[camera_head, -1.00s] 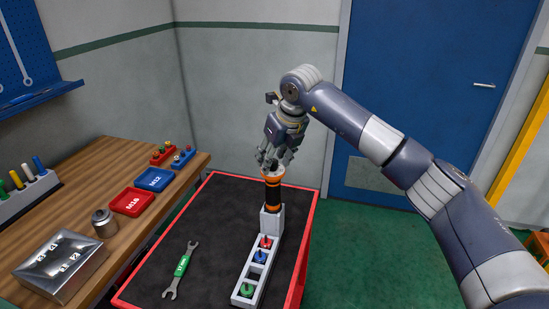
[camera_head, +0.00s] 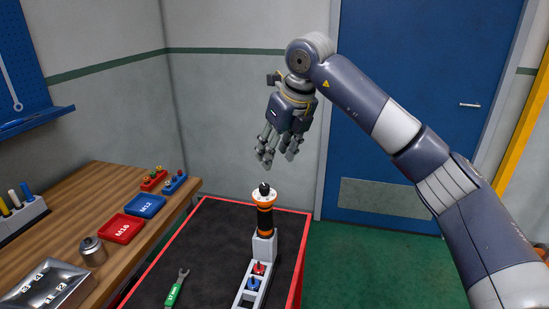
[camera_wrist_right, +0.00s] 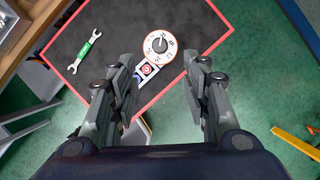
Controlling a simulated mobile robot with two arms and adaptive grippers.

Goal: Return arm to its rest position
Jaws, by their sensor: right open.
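My right gripper (camera_head: 279,160) is open and empty, raised above an orange and black tool (camera_head: 265,219) with a white dial top. The tool stands upright in a grey holder (camera_head: 264,246) on the black mat with a red rim. In the right wrist view the open fingers (camera_wrist_right: 158,95) sit apart, with the white dial (camera_wrist_right: 160,44) beyond them, and nothing between them. My right arm reaches in from the right in the head view. My left gripper is not in view.
A green-handled wrench (camera_head: 176,291) lies on the mat. A wooden bench (camera_head: 110,186) at left carries a red M16 tray (camera_head: 122,229), a blue M12 tray (camera_head: 146,206), a metal cylinder (camera_head: 92,250) and a metal box (camera_head: 48,287). A blue door (camera_head: 430,100) stands behind my arm.

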